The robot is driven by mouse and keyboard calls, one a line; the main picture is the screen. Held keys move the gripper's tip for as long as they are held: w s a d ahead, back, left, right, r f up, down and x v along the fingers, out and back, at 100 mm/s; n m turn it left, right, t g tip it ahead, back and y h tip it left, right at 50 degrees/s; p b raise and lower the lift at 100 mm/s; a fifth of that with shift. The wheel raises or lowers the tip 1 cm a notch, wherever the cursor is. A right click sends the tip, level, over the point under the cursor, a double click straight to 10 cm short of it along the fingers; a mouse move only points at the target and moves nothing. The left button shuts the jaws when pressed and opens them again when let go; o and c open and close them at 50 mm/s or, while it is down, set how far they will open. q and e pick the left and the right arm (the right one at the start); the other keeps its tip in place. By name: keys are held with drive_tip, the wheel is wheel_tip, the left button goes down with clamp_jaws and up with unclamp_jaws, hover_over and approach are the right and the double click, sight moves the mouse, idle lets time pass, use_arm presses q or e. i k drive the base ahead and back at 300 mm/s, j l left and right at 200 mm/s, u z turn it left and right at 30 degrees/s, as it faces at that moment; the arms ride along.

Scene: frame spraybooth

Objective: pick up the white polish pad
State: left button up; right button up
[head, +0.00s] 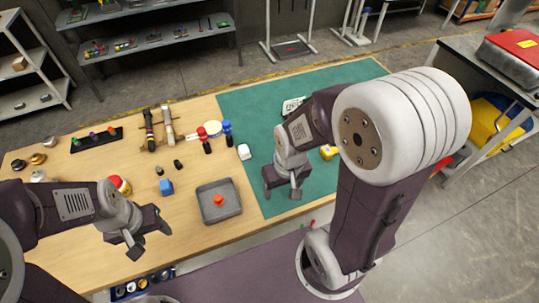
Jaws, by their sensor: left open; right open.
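A round white pad (213,128) lies flat on the wooden table top, beside the red-and-black and blue-and-black bottles. A small white block (244,152) lies to its lower right, at the left edge of the green mat. I cannot tell for certain which of the two is the polish pad; the round one looks more like a pad. My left gripper (149,238) is open and empty over the table's front left part. My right gripper (281,191) is open and empty over the green mat, below and right of both white things.
The green mat (315,98) covers the table's right part. A grey tray (231,210) with an orange-red piece stands between my grippers, near a blue block (166,187). Bottles (227,134) crowd the round pad's right side. My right arm hides part of the mat.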

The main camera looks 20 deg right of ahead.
sight(244, 150)
drive_tip(key=l+u, duration=0.45)
drive_tip(key=u, duration=0.25)
drive_tip(key=k+l+u, duration=0.15)
drive_tip(key=u, duration=0.2)
